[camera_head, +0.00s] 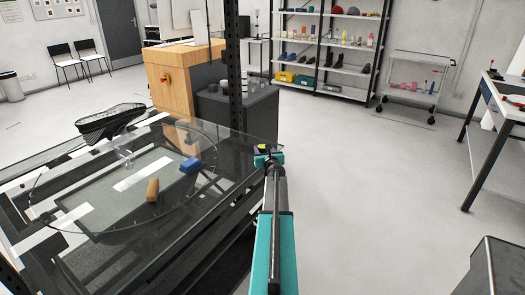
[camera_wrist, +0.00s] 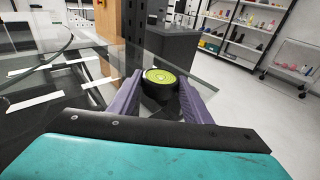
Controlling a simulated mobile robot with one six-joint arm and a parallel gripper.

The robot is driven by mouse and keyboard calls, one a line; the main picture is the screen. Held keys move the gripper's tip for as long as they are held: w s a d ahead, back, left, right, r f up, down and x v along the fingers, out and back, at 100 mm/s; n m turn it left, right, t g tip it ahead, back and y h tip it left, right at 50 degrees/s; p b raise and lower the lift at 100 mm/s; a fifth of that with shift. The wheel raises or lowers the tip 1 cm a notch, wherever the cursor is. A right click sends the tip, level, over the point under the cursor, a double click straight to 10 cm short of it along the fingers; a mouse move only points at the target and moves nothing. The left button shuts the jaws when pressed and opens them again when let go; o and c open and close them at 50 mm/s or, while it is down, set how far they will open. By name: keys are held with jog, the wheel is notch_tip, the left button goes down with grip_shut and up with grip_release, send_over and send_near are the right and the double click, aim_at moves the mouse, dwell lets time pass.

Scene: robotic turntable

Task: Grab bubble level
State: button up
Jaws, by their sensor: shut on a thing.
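The bubble level is a small round black piece with a yellow-green top (camera_wrist: 160,77), between the fingers of my gripper (camera_wrist: 158,92) in the wrist view. The purple fingers are shut on its two sides. In the head view the bubble level (camera_head: 263,147) shows as a small yellow-green spot at the tip of my gripper (camera_head: 268,157). It is at the right edge of the glass table (camera_head: 230,190). I cannot tell whether its underside touches anything.
On the glass turntable (camera_head: 75,225) lie a blue block (camera_head: 190,165) and a tan block (camera_head: 152,190). A black mesh basket (camera_head: 110,120) stands at the far left. A black post (camera_head: 234,65) rises behind the table. The floor to the right (camera_head: 370,180) is clear.

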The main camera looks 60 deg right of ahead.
aim_at(263, 148)
jog(key=shift+r, duration=0.75)
notch_tip(263, 148, up, 2)
jog(key=shift+p, duration=0.4)
jog(key=s+d+b+v, duration=0.1)
jog(key=v, duration=0.7)
jog(key=s+f+b+v, duration=0.1)
jog(key=v, duration=0.6)
jog(key=shift+s, duration=0.3)
jog(key=shift+w, duration=0.1)
